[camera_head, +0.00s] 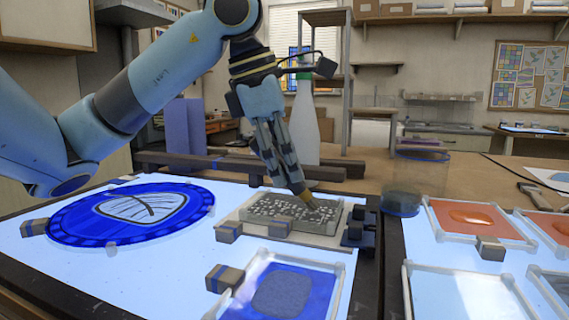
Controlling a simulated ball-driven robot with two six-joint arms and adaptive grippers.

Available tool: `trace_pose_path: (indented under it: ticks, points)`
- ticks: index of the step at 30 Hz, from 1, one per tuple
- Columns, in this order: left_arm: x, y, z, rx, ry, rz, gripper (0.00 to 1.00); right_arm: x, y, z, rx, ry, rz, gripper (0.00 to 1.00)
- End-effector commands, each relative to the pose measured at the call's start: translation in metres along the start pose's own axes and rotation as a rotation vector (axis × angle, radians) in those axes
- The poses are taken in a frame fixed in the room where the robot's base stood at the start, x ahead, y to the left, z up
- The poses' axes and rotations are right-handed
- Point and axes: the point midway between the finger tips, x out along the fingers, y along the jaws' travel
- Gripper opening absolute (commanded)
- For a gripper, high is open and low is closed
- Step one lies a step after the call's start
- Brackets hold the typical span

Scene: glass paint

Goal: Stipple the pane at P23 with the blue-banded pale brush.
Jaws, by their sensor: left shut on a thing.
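My left gripper (285,168) comes down from the upper left and is shut on a brush. Only the brush's brownish lower end (307,197) shows clearly below the fingers; its band and handle colour cannot be made out. The brush end is at a speckled grey and white surface in a shallow framed tray (253,221); I cannot tell whether they touch. A blue pane (323,285) with a dull patch lies in front, and a round blue pane (70,229) with a pale leaf shape lies left. No P23 label is readable. My right gripper is not in view.
Orange panes (449,231) and a clear pane (462,294) lie on the right light table. A glass jar (419,181) stands behind them. A pale bottle (304,130) stands behind the gripper. Small dark blocks (229,231) sit around the panes.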

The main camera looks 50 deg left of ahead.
Motion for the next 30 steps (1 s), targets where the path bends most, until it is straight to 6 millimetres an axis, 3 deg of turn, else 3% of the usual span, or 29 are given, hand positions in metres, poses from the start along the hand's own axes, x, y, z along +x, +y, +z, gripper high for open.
trace_pose_path:
  ticks: [7,16,26,30]
  points:
    - [-0.002,0.0,0.0,0.0,0.002,-0.003,0.0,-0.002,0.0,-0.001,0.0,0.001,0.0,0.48]
    - [-0.022,0.003,0.006,0.001,0.0,-0.001,0.0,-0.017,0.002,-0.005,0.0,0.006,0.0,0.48]
    - [-0.02,0.004,0.005,0.0,0.002,-0.001,0.0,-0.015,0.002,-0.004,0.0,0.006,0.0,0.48]
    - [-0.017,0.01,-0.003,0.001,0.008,0.004,0.0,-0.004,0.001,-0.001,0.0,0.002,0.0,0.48]
